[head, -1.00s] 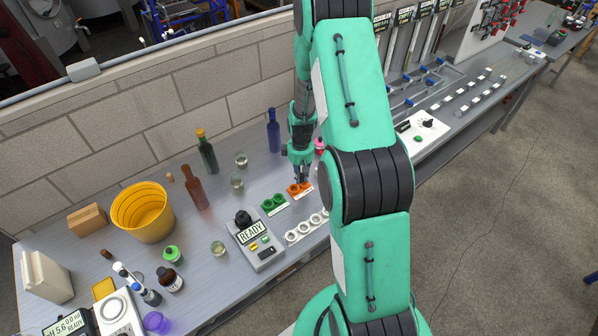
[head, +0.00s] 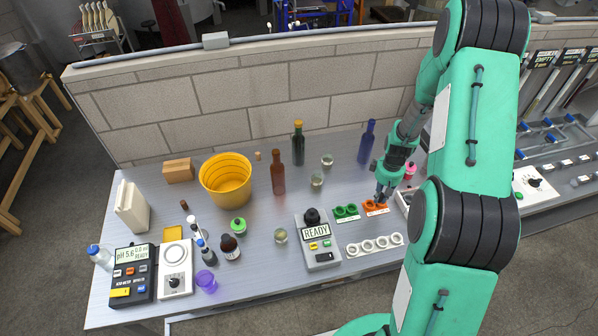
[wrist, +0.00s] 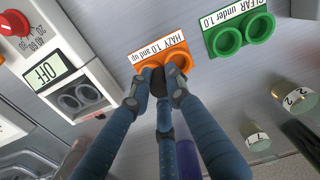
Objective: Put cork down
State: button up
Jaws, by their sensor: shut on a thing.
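My gripper (head: 381,196) points down at the orange two-ring holder (head: 375,208). In the wrist view my gripper (wrist: 158,88) has its blue-grey fingers closed around a small dark piece (wrist: 158,80), apparently the cork; its shape is mostly hidden. The piece sits in front of one ring of the orange holder (wrist: 138,57), labelled "HAZY 1.0 and up". I cannot tell whether it is inside that ring or above it. The other orange ring looks empty. In the head view the held piece is too small to make out.
A green two-ring holder (head: 346,211) stands beside the orange one. A row of white rings (head: 375,245) and a READY meter (head: 318,242) are in front. A blue bottle (head: 366,143) and small glasses stand behind. A device reading OFF (wrist: 70,85) is close by.

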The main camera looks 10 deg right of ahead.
notch_tip(320, 180, up, 24)
jog(key=w+a+n+b, duration=0.1)
jog(key=w+a+n, duration=0.2)
jog(key=w+a, duration=0.8)
jog(key=w+a+n, duration=0.4)
jog(key=w+a, duration=0.4)
jog(key=a, duration=0.7)
jog(key=w+a+n+b, duration=0.25)
jog(key=a+n, duration=0.35)
jog(key=a, duration=2.6)
notch_tip(320, 180, down, 18)
jog(key=p, duration=0.1)
jog(key=shift+w+d+f, duration=0.2)
jog(key=shift+w, duration=0.25)
